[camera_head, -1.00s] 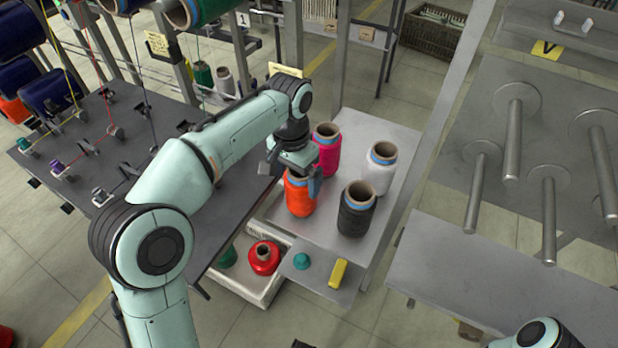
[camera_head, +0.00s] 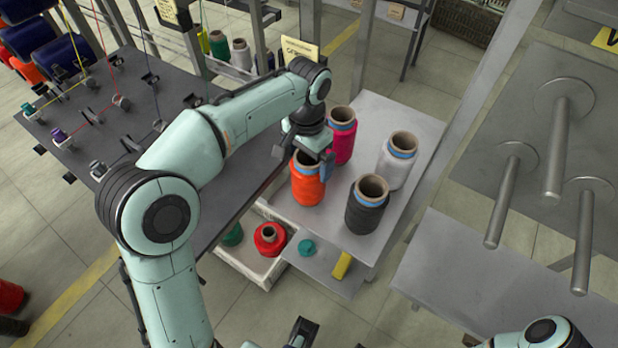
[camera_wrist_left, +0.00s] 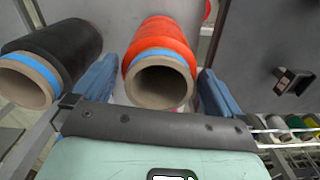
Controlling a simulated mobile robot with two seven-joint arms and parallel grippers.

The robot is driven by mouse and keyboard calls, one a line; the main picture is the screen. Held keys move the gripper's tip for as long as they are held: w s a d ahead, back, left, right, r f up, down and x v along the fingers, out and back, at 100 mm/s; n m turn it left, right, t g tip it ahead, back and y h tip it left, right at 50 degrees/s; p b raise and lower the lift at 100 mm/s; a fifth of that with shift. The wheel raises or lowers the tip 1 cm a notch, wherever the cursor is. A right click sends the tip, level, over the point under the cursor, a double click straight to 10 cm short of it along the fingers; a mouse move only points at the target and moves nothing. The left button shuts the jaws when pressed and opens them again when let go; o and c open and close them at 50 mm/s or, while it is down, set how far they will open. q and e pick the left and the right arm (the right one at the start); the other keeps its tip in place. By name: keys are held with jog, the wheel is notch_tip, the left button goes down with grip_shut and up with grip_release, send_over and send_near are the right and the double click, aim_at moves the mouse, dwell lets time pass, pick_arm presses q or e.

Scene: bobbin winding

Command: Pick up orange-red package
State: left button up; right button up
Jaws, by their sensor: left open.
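The orange-red package (camera_head: 308,184) is a wound bobbin with a blue band and a brown tube. It stands upright at the left edge of the grey shelf (camera_head: 410,126). My left gripper (camera_head: 305,160) is over its top in the head view. In the left wrist view the orange-red package (camera_wrist_left: 162,50) lies between the two blue fingers of my left gripper (camera_wrist_left: 155,95), one finger on each side. The fingers are open, and a gap shows at the right finger. Part of the package's top is hidden by the gripper in the head view.
A black package (camera_head: 367,208), a white package (camera_head: 397,160) and a magenta package (camera_head: 341,140) stand close by on the same shelf. The black one is also beside the left finger in the wrist view (camera_wrist_left: 65,55). Below is a white bin (camera_head: 262,270) with a red package (camera_head: 269,240).

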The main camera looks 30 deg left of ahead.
pick_arm(q)
jog(key=f, duration=0.3)
jog(key=f+b, duration=0.1)
jog(key=shift+w+f, duration=0.25)
jog(key=shift+f, duration=0.05)
jog(key=shift+c, duration=0.3)
jog(key=c, duration=0.8)
jog(key=shift+r, duration=0.15)
notch_tip(320, 180, up, 20)
jog(key=p, duration=0.6)
